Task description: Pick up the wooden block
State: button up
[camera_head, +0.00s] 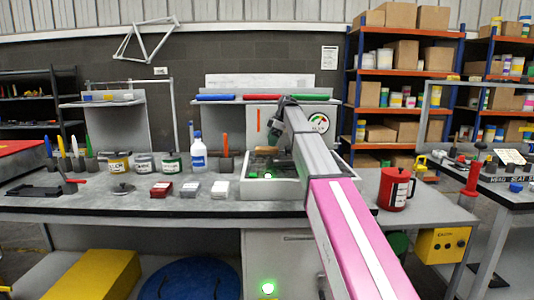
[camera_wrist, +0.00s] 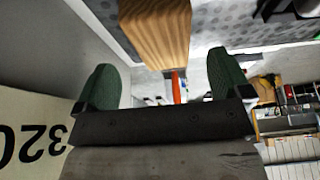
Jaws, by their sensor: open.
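The wooden block (camera_wrist: 157,30) shows at the top centre of the wrist view, with its striped grain clear. It lies ahead of my gripper (camera_wrist: 162,68), in line with the gap between the two green fingertips. The fingers are apart with nothing held between them, and the block looks narrower than the gap. The block's far end is cut off by the frame edge. In the head view my arm reaches over a white-rimmed tray (camera_head: 268,189) on the bench.
On the bench (camera_head: 120,203), a white bottle (camera_head: 199,153), several cans and small boxes stand left of the tray. A red canister (camera_head: 396,188) stands to its right. A pale panel with printed digits (camera_wrist: 30,135) is close at the left of the wrist view.

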aim_at(268, 148)
jog(key=shift+x, duration=2.65)
jog(key=shift+s+a, duration=0.15)
jog(key=c, duration=1)
